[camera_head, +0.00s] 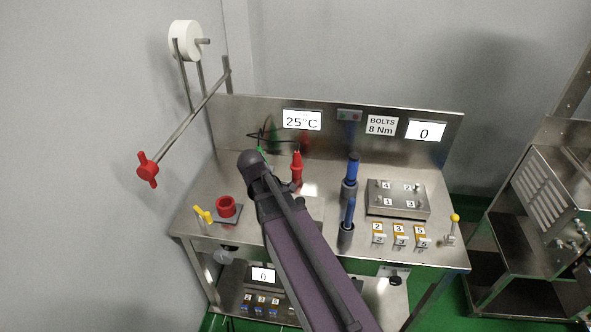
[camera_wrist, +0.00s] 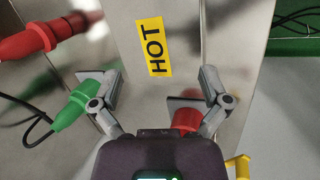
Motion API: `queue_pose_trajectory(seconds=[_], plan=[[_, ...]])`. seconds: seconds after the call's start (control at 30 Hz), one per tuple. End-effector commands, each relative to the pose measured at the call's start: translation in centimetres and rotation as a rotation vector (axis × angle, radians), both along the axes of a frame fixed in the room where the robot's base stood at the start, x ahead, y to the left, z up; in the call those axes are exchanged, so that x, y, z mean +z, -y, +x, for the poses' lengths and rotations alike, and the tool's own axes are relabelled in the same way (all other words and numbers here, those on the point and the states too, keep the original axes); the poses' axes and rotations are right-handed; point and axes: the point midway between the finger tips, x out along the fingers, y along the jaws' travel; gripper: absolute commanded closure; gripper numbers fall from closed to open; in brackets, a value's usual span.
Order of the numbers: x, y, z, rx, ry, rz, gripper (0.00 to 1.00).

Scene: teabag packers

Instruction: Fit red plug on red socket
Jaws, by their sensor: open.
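The red plug (camera_head: 297,168) stands upright on the steel bench, right of my arm's end. In the wrist view the red plug (camera_wrist: 30,42) is at the upper left, outside my fingers. The red socket (camera_head: 227,207) is a short red ring on a dark square base near the bench's left front. It also shows in the wrist view (camera_wrist: 186,120), partly hidden by my right finger. My gripper (camera_wrist: 158,88) is open with nothing between its fingers. In the head view my arm hides it.
A green plug (camera_wrist: 75,105) with a black cable appears beside my left finger. A yellow HOT label (camera_wrist: 152,47) lies beyond the fingers. A yellow lever (camera_head: 203,214) is left of the socket. Blue tools (camera_head: 350,172) stand in holders right of my arm.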

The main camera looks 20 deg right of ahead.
Motion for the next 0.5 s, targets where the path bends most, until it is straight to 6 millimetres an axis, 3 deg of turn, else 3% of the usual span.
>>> queue_pose_trajectory(seconds=[0.03,0.5], plan=[[-0.1,0.6,1.3,0.071,-0.011,-0.039,0.04],[1.3,5.7,9.4,0.732,-0.253,-0.432,0.04]])
